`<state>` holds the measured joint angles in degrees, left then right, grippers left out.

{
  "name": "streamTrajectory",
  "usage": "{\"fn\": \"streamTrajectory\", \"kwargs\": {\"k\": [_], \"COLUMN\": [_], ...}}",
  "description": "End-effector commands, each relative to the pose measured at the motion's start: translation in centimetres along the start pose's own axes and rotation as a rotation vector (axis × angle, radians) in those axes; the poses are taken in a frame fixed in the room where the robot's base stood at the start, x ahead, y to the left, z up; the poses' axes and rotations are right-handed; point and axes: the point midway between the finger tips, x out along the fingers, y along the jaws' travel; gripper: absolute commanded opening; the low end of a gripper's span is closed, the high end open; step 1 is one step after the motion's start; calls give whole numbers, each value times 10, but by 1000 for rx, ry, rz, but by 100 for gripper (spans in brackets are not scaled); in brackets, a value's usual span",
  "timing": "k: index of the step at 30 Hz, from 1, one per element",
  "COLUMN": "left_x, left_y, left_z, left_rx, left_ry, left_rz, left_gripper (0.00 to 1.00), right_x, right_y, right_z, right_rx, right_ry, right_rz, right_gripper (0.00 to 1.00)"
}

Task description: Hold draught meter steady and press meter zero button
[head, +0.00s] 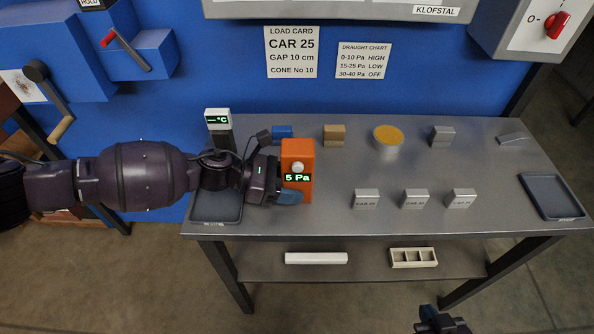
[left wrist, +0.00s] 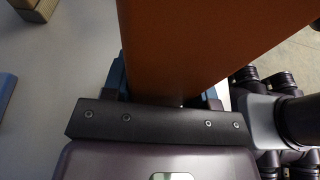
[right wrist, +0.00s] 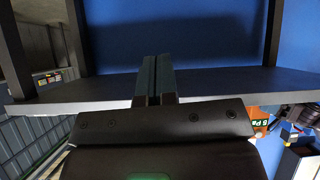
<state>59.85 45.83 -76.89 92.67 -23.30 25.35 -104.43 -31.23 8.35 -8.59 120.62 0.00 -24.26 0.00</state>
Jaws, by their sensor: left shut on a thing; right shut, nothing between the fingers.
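The draught meter (head: 298,158) is an orange upright box on the left part of the table, with a round pale button on its front and a display reading 5 Pa. My left gripper (head: 288,190) is shut on it from the left. In the left wrist view the orange meter body (left wrist: 190,45) fills the space between the fingers. My right gripper (head: 443,322) is at the bottom edge of the head view, in front of the table and well away from the meter. In the right wrist view its fingers (right wrist: 156,75) are together and empty.
On the grey table (head: 340,218) stand three labelled blocks (head: 415,199), an orange-topped round pot (head: 388,139) and a temperature display (head: 217,118). Trays lie at the left (head: 216,208) and right (head: 553,196). A draught chart (head: 363,60) hangs on the blue wall.

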Motion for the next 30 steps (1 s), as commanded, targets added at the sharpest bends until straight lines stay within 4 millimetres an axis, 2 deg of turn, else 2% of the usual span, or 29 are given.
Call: {"fn": "streamTrajectory", "kwargs": {"k": [15,19,23,26,30], "left_x": [0,0,0,0,0], "left_y": [0,0,0,0,0], "left_z": [0,0,0,0,0], "left_rx": [0,0,0,0,0], "left_ry": [0,0,0,0,0], "left_rz": [0,0,0,0,0], "left_gripper": [40,40,40,40,40], "right_x": [-1,3,13,22,26], "right_y": [2,0,-8,-26,-61], "right_z": [1,-5,-25,-52,-95], "right_rx": [-12,-3,-2,5,42], "right_ry": [-2,11,52,105,185], "right_rz": [-1,-1,-18,-56,-139], "right_gripper": [0,0,0,0,0]}}
